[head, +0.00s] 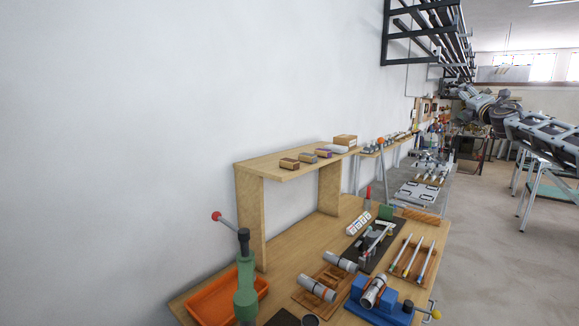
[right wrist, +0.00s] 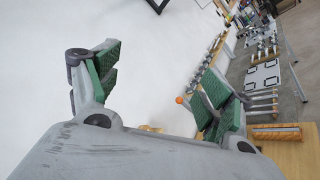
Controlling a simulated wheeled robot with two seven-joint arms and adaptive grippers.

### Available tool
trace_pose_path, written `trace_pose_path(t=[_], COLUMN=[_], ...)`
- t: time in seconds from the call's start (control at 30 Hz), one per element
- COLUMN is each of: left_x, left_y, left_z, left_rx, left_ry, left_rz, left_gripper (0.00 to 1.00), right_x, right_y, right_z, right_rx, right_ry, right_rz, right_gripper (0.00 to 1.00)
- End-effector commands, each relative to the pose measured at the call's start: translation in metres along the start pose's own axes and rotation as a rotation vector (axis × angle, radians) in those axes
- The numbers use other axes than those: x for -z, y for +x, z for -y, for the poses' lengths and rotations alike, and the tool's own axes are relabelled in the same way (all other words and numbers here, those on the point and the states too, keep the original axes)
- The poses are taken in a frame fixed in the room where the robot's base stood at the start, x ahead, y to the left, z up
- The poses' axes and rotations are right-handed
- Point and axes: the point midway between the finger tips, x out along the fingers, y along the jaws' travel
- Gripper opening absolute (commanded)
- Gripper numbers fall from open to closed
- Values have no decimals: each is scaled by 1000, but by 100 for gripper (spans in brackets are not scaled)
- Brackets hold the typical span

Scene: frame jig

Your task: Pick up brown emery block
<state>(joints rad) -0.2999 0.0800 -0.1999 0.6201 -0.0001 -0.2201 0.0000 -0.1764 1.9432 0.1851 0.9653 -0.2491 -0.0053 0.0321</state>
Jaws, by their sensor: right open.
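The brown emery block (head: 289,163) lies on the raised wooden shelf in the head view, at the left end of a short row of blocks. I cannot make it out in the right wrist view, where my gripper body covers the lower part. My right gripper (right wrist: 160,85) is open and empty, its green-padded fingers wide apart. In the head view the right gripper (head: 463,92) is at the upper right, at the end of my grey arm, apart from the block and to its right. My left gripper is not in view.
A grey block (head: 308,157) and a purplish block (head: 323,153) sit beside it on the shelf (head: 262,165), with a cardboard box (head: 345,140) behind. Below, the bench holds an orange tray (head: 205,303), a green press (head: 246,288) and a blue vise (head: 368,302). A white wall stands behind.

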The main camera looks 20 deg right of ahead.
Motion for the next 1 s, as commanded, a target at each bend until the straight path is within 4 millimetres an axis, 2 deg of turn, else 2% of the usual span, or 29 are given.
trace_pose_path(t=[0.03, 0.2, 0.37, 0.5, 0.7, 0.8, 0.9, 1.0], left_x=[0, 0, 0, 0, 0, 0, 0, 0], left_y=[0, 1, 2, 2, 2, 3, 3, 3], left_z=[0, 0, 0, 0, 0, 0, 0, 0], left_rx=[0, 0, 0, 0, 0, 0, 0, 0], left_ry=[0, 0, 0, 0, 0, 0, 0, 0], left_rz=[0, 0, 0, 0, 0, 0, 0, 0], left_gripper=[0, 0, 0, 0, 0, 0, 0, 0], right_x=[9, 45, 87, 130, 202, 242, 284, 328], right_y=[1, 0, -9, -24, -55, -76, -100, -128], right_z=[-29, -111, -184, -240, -308, -334, -355, -365], right_rx=[-28, -105, -169, -215, -258, -265, -259, -229], right_ry=[-25, -102, -180, -252, -365, -428, -495, -567], right_rz=[-26, -119, -216, -311, -465, -551, -645, -749], right_gripper=[80, 80, 80, 80, 80, 80, 80, 80])
